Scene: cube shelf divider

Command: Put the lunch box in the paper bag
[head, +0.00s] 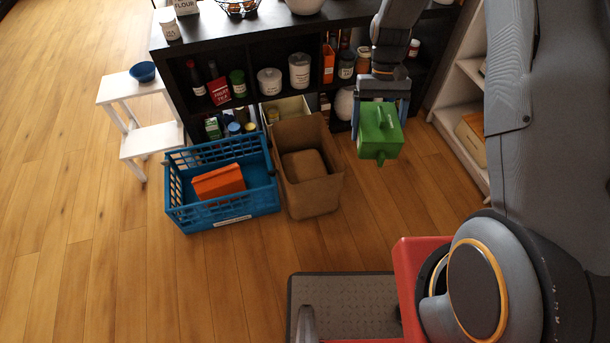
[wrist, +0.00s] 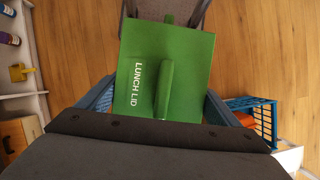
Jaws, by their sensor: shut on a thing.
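The green lunch box (head: 380,134) hangs in the air in my gripper (head: 382,102), to the right of the paper bag and in front of the black shelf. My gripper is shut on it, with a blue finger on each side. In the wrist view the lunch box (wrist: 190,62) shows its top with the words "LUNCH LID" and a raised green handle. The brown paper bag (head: 318,197) stands open on the wooden floor, right of the blue crate. The lunch box is apart from the bag and not over its opening.
A blue crate (head: 224,213) with an orange box (head: 218,182) stands just left of the bag. Behind is a black shelf (head: 225,48) with jars and bottles. A white shelf (head: 463,101) stands at the right. A white step stand (head: 150,138) is at the left. Floor in front is clear.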

